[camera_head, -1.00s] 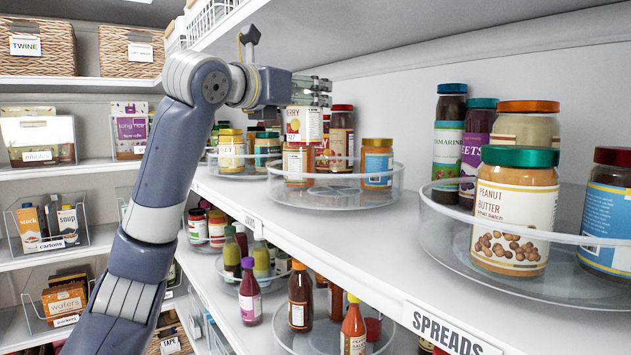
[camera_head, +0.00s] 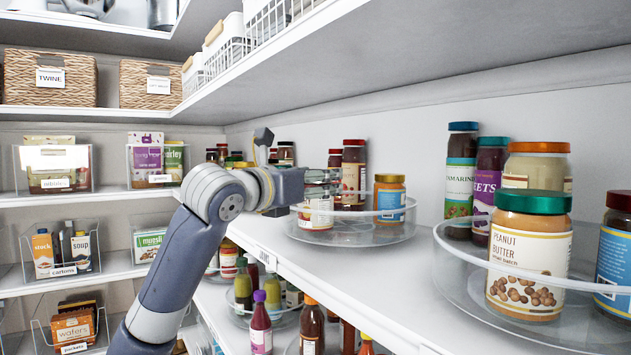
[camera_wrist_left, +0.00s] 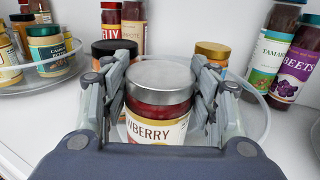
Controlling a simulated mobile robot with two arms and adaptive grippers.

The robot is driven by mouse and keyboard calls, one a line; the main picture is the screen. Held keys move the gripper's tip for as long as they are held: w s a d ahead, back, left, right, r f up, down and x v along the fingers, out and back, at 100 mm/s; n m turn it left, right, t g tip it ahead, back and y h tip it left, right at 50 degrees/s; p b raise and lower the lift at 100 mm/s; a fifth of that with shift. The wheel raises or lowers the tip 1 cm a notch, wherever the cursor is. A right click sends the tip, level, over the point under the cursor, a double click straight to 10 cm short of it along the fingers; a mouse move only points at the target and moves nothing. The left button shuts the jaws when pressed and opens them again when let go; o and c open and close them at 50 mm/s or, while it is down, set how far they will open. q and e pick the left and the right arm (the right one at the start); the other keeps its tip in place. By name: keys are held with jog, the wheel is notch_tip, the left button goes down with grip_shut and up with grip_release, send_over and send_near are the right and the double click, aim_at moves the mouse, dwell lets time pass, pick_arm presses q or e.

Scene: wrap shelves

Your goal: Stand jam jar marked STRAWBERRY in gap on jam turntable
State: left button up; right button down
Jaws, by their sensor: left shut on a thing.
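My left gripper (camera_head: 322,182) is shut on the strawberry jar (camera_wrist_left: 160,115), gripping it near its grey lid. The jar is upright and its label reads "...WBERRY" in the wrist view. In the head view the jar (camera_head: 316,214) hangs below the fingers, at the front left of the clear jam turntable (camera_head: 365,240). I cannot tell whether its base touches the turntable. A dark-lidded jar (camera_wrist_left: 113,48) is behind it to the left, and an orange-lidded jar (camera_head: 390,198) is to its right. Tall red jars (camera_head: 353,170) stand at the back. My right gripper is not in view.
A spreads turntable (camera_head: 455,262) with peanut butter (camera_head: 528,258) and tall jars stands at the right. Another turntable (camera_wrist_left: 40,82) with jars is at the left in the wrist view. Bare shelf (camera_head: 425,285) lies between. An upper shelf (camera_head: 400,70) overhangs.

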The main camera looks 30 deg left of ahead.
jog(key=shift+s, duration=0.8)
pick_arm(q)
jog(key=shift+d+f, duration=0.1)
jog(key=o, duration=1.5)
jog(key=shift+f, duration=0.15)
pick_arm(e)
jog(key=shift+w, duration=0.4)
